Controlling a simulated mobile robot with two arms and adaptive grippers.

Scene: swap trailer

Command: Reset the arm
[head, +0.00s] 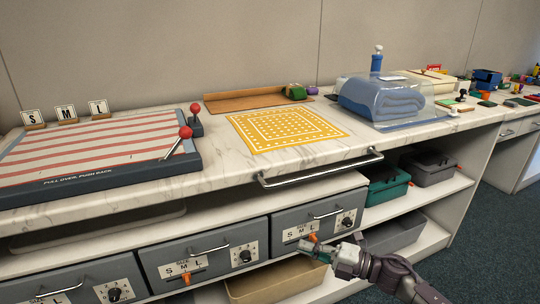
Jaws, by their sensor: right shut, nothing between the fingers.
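My right arm comes in from the lower right. Its gripper (308,247) is shut and empty, in front of the lower edge of the right grey drawer unit (290,232), close to that drawer's orange lever. I cannot tell whether it touches the lever. My left gripper is out of view.
A marble counter (240,176) holds a striped board (80,150) with red-knobbed levers, a yellow patterned mat (285,128) and a clear bin with blue cloth (384,99). A metal rail (320,171) juts from the counter front. Open floor (470,235) lies at right.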

